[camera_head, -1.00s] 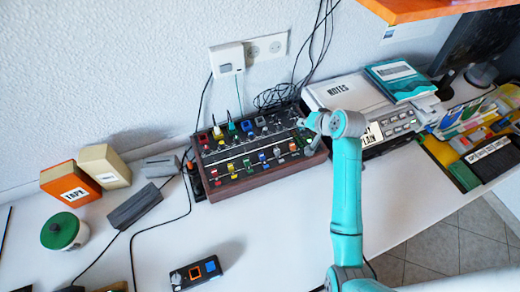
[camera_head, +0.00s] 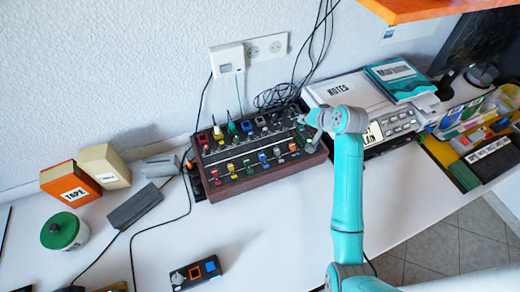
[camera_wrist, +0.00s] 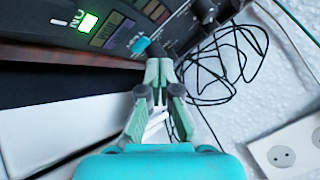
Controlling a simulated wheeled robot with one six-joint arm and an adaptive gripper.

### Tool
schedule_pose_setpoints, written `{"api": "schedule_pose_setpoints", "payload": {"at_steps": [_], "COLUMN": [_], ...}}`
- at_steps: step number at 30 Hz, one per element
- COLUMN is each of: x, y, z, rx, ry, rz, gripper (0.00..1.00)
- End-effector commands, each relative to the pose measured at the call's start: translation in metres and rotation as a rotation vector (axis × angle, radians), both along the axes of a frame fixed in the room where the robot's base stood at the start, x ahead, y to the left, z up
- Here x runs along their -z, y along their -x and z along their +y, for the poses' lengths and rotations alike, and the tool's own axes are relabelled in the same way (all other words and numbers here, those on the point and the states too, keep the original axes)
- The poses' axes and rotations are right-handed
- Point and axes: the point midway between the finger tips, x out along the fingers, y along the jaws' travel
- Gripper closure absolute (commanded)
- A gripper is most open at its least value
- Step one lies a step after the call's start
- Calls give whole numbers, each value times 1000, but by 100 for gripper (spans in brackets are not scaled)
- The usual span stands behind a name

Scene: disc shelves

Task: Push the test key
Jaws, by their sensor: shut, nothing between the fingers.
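The dark control panel (camera_head: 240,172) in a wooden case stands by the wall, with several coloured knobs and keys. I cannot make out a label reading test on any key. My gripper (camera_head: 303,120) is over the panel's right end. In the wrist view my gripper (camera_wrist: 158,68) is shut and empty, its fingertips close to a small blue key (camera_wrist: 140,45) on the dark panel. I cannot tell whether they touch it. A green lit switch (camera_wrist: 88,24) shows on the panel to the left.
A grey machine with a NOTES cover (camera_head: 340,90) stands right of the panel. Black cables (camera_head: 275,96) lie behind it, below wall sockets (camera_head: 266,48). A small box with orange and blue keys (camera_head: 196,273) lies at the front. The table between is mostly clear.

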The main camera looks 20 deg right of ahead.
Motion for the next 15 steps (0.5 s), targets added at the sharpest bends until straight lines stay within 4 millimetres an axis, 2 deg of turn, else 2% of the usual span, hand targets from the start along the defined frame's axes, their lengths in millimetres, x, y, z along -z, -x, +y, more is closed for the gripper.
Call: {"api": "schedule_pose_setpoints", "payload": {"at_steps": [15], "x": [-45], "y": [0], "z": [0], "rx": [0], "ry": [1], "rz": [-2], "gripper": [100]}}
